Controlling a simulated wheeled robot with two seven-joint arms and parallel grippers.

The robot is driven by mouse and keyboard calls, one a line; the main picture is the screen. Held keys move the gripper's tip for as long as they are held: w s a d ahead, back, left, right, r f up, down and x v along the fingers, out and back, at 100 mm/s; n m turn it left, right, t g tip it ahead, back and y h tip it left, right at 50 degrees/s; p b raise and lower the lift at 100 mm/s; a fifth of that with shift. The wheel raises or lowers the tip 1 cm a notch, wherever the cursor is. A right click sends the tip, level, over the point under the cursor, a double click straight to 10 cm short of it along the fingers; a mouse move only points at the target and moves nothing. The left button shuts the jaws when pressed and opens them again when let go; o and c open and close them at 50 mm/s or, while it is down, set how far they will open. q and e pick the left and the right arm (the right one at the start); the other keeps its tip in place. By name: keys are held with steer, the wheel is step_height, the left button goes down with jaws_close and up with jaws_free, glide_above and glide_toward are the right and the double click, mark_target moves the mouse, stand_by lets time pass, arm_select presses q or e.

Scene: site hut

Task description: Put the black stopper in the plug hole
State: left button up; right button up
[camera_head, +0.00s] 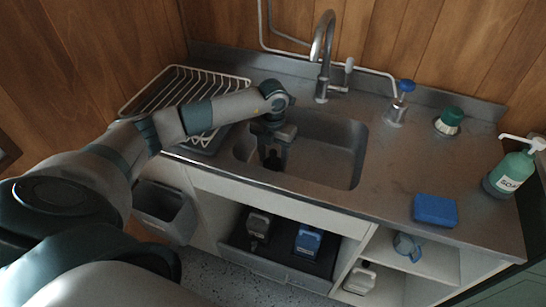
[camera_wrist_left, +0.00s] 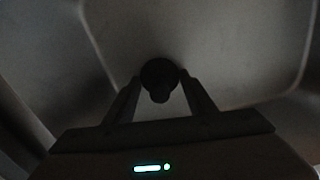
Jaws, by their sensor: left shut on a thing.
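My left gripper (camera_head: 272,158) reaches down into the left part of the steel sink basin (camera_head: 335,160). In the left wrist view my left gripper (camera_wrist_left: 160,90) is shut on the black stopper (camera_wrist_left: 159,76), a dark round piece with a knob between the fingertips. In the head view the stopper (camera_head: 272,163) is a small dark shape low at the fingers. The plug hole cannot be made out in either view; the gripper and stopper may cover it. Whether the stopper touches the basin floor cannot be told. My right gripper is not in view.
A tap (camera_head: 323,55) stands behind the basin. A wire dish rack (camera_head: 180,90) is at the left. On the right of the counter are a blue sponge (camera_head: 435,210), a green-topped brush (camera_head: 449,121), a blue-topped item (camera_head: 398,105) and a soap bottle (camera_head: 510,175).

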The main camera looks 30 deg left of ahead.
arm_select(q)
steer(key=shift+f, duration=0.15)
steer(key=o, duration=1.2)
steer(key=shift+f, duration=0.1)
steer(key=shift+s, duration=0.1)
